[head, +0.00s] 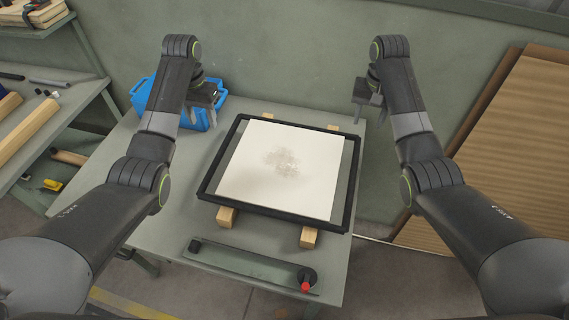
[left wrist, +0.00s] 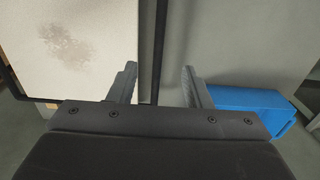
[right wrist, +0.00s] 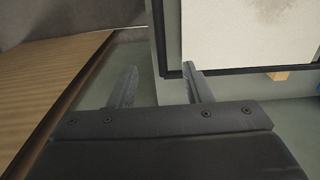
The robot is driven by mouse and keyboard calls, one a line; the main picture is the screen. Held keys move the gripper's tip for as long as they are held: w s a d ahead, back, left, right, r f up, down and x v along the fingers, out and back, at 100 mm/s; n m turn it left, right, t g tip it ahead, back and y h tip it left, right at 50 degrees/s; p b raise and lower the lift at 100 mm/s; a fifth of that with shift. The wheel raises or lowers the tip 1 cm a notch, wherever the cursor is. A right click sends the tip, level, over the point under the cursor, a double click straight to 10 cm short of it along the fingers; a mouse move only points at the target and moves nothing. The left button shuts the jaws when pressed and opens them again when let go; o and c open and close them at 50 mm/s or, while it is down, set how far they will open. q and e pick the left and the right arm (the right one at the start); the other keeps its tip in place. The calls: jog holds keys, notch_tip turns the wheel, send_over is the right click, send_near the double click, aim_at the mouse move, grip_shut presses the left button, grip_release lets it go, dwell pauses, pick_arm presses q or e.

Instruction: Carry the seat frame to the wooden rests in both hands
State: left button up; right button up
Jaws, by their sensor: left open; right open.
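The seat frame (head: 206,186) is a black rectangular frame with a stained cream panel (head: 240,165) in it. It lies on the wooden rests, whose ends show at the front left (head: 227,217), front right (head: 308,236), back left (head: 267,116) and back right (head: 334,128). My left gripper (head: 197,118) is open above the table, left of the frame's back corner; in the left wrist view (left wrist: 160,85) a frame bar shows beyond its fingers. My right gripper (head: 368,108) is open and empty beyond the back right corner; the frame also shows in the right wrist view (right wrist: 159,35).
A blue crate (head: 140,97) stands at the table's back left, behind my left gripper. A flat grey tool with a red knob (head: 250,264) lies along the table's front edge. Brown cardboard sheets (head: 520,130) lean at the right. A side bench (head: 50,125) stands at the left.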

aim_at(215, 161)
pick_arm(q)
jog(key=shift+f, duration=0.1)
pick_arm(e)
jog(key=shift+f, duration=0.1)
pick_arm(q)
notch_tip(215, 161, down, 17)
jog(key=shift+f, duration=0.1)
pick_arm(e)
notch_tip(215, 161, down, 17)
jog(key=shift+f, duration=0.1)
pick_arm(q)
grip_shut()
pick_arm(e)
grip_shut()
dwell(0.9)
